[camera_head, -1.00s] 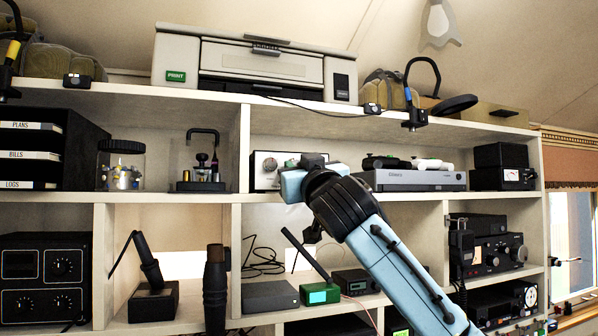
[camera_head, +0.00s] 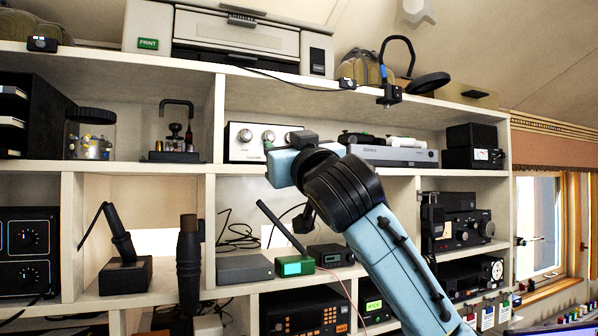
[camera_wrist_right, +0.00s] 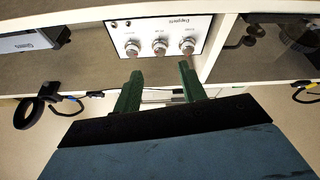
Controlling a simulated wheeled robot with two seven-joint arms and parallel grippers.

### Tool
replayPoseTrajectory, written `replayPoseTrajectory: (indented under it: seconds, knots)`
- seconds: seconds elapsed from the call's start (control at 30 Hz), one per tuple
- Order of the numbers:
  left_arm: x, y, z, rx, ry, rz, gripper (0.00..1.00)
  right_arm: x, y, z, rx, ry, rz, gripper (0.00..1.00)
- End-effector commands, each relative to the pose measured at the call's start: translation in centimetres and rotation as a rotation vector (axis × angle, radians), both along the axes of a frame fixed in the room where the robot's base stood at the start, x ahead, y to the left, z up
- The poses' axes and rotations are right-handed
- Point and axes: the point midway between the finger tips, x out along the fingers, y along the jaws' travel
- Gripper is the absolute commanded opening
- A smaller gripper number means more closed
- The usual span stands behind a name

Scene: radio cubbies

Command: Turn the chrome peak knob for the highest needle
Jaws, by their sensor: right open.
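The white-faced panel (camera_head: 241,151) with three chrome knobs stands on the middle shelf in the head view. The knobs are a left one (camera_head: 245,135), a middle one (camera_head: 268,136) and a right one (camera_head: 291,137). In the wrist view the panel (camera_wrist_right: 174,24) appears upside down; its knob labels are too small to read. My right gripper (camera_wrist_right: 160,86) is open and empty, its green fingers apart from the knobs. My left gripper is not in view.
A shelf board and upright (camera_head: 217,120) border the panel's bay. A grey flat device (camera_head: 395,156) stands to its right.

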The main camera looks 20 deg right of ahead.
Motion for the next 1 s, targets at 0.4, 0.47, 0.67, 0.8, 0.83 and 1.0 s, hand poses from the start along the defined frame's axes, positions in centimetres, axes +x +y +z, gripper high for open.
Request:
replayPoseTrajectory:
  seconds: [0.4,0.47,0.67,0.8,0.83,1.0]
  knots:
    - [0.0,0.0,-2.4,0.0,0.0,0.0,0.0,-5.7,-0.3,-2.3,-0.001,-0.001,0.0,0.41]
    - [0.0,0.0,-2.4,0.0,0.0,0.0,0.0,-5.8,-0.3,-2.3,-0.001,-0.001,0.0,0.41]
    - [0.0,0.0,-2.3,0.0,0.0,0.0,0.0,-5.9,-0.3,-2.3,-0.001,0.0,0.0,0.41]
    - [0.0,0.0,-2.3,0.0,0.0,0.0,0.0,-5.9,-0.3,-2.3,-0.001,0.0,0.0,0.41]
    - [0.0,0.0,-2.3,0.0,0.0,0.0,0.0,-5.9,-0.3,-2.3,-0.001,0.0,0.0,0.41]
    - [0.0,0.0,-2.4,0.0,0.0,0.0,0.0,-5.9,-0.3,-2.3,0.0,0.0,0.0,0.41]
